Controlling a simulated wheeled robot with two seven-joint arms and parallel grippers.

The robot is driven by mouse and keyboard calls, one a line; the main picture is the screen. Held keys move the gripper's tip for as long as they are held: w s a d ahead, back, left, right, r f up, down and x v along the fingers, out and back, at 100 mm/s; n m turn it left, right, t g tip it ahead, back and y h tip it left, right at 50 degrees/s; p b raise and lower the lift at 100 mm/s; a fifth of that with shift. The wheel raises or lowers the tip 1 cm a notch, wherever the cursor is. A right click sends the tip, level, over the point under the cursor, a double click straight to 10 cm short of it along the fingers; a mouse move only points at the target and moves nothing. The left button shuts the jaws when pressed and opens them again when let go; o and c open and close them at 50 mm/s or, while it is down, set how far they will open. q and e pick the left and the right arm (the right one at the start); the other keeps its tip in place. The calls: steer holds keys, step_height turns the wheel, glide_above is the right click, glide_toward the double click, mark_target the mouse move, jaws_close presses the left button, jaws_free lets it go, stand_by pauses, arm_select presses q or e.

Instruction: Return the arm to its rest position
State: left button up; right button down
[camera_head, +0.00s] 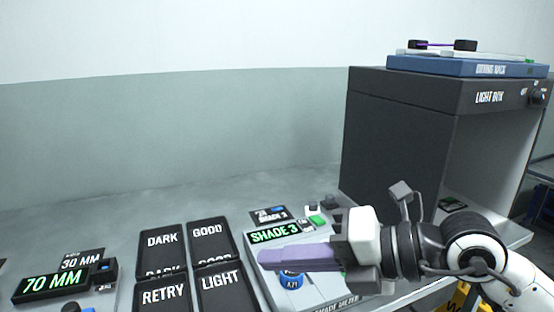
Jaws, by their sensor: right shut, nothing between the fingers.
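My right gripper (300,256) reaches in from the lower right with its purple fingers pointing left. It is shut and empty, over the shade meter (336,298). The meter's display (273,232) reads "SHADE 3" in green. The gripper hides part of the meter. A blue knob (291,280) shows just below the fingers. My left gripper is not in view.
Black trays (165,290) marked DARK, GOOD, RETRY and LIGHT lie left of the meter. A "70 MM" display (62,283) stands farther left. The grey light box (400,135) stands at right behind my arm, with a blue drying rack (468,67) on top. The back of the table is clear.

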steer(key=s+a+r+m+y, duration=0.2)
steer(key=s+a+r+y, duration=0.15)
steer(key=r+y, duration=0.4)
steer(key=w+d+r+m+t+h, duration=0.1)
steer(key=w+d+r+m+t, duration=0.1)
steer(key=d+r+m+t, duration=0.65)
steer(key=w+d+f+m+t+h, duration=0.3)
steer(key=d+f+m+h, duration=0.4)
steer(key=f+m+h, duration=0.3)
steer(key=w+d+f+m+t+h, duration=0.2)
steer(key=d+f+m+h, duration=0.6)
steer(key=f+m+h, duration=0.25)
steer(key=s+d+f+m+g, duration=0.15)
steer(key=s+f+g, duration=0.25)
steer(key=f, duration=0.4)
steer(key=s+d+f+m+g, duration=0.1)
steer(key=s+d+f+g, duration=0.15)
steer(key=f, duration=0.55)
steer(key=s+a+f+g+y, duration=0.1)
steer(key=s+a+f+g, duration=0.1)
steer(key=s+f+g, duration=0.5)
steer(key=s+a+f+g+y, duration=0.1)
steer(key=s+a+f+g, duration=0.1)
steer(key=s+f, duration=0.65)
steer(key=w+a+f+t+y, duration=0.1)
steer(key=w+a+f+t, duration=0.1)
steer(key=a+f+t, duration=0.3)
steer(key=shift+a+f+y, duration=0.35)
steer(key=shift+f+y, duration=0.05)
steer(key=shift+f, duration=0.55)
